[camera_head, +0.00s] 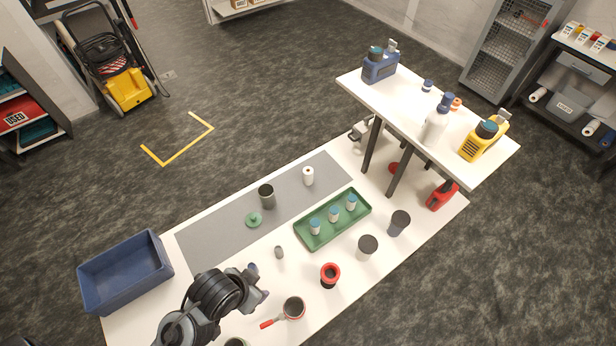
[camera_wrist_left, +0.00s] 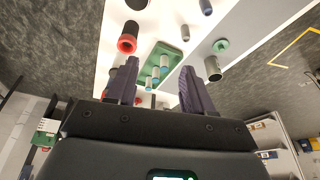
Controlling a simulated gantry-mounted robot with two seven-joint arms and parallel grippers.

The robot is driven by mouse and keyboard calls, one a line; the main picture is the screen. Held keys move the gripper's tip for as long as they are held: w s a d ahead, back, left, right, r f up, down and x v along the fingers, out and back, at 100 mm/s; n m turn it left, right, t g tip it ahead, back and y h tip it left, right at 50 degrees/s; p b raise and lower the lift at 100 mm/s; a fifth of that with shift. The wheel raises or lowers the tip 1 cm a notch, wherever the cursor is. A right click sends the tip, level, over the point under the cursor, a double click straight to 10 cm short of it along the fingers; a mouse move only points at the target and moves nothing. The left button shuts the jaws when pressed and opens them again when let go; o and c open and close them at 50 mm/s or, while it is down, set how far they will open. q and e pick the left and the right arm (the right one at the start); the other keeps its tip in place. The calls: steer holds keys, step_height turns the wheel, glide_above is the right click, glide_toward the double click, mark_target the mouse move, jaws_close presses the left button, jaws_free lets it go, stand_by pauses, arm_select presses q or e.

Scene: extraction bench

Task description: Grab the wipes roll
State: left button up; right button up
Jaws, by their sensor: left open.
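The wipes roll (camera_head: 308,176) looks like a small white upright cylinder on the grey mat (camera_head: 215,238), behind the green tray (camera_head: 364,206) in the head view. My left gripper (camera_head: 259,282) is over the front left of the white bench, well short of the roll. In the left wrist view its two dark fingers (camera_wrist_left: 158,88) are apart, with nothing held between them. I cannot clearly pick out the roll in that view. My right gripper does not show.
A dark canister (camera_head: 266,196) and a green lid (camera_head: 254,220) lie left of the roll. The tray holds 3 blue-capped bottles. A red-rimmed cup (camera_head: 330,275), a red-handled pot (camera_head: 293,308) and a blue bin (camera_head: 126,272) are nearby. A raised shelf (camera_head: 400,95) stands right.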

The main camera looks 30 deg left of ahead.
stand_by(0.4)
arm_select(q)
steer(key=o, duration=0.5)
steer(key=shift+o, duration=0.2)
